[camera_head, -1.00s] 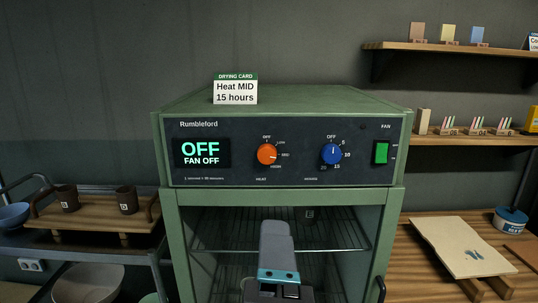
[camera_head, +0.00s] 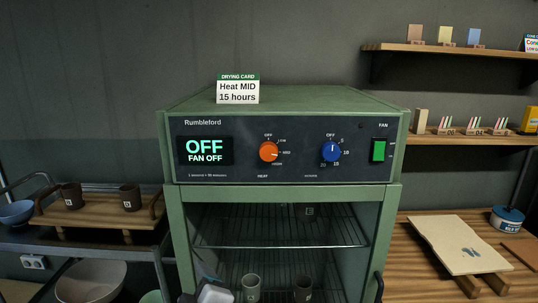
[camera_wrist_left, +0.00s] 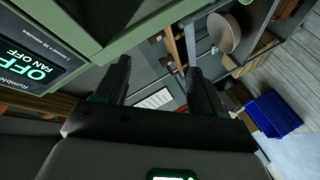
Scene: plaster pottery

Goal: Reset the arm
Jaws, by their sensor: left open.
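My left gripper (camera_wrist_left: 162,86) is open in the left wrist view, with its two dark fingers apart and nothing between them. In the head view only part of the left arm's end (camera_head: 212,291) shows, low at the front left of the green drying cabinet (camera_head: 180,225). The cabinet also fills the upper left of the wrist view (camera_wrist_left: 130,32), close to one finger. My right gripper is not in view.
The cabinet is open at the front, with cups (camera_head: 251,288) (camera_head: 303,288) on a lower rack. Its display (camera_head: 205,151) reads OFF, FAN OFF. A wooden tray (camera_head: 100,222) with two brown cups stands left. A wooden bench (camera_head: 420,280) is right. A blue bin (camera_wrist_left: 274,114) is on the floor.

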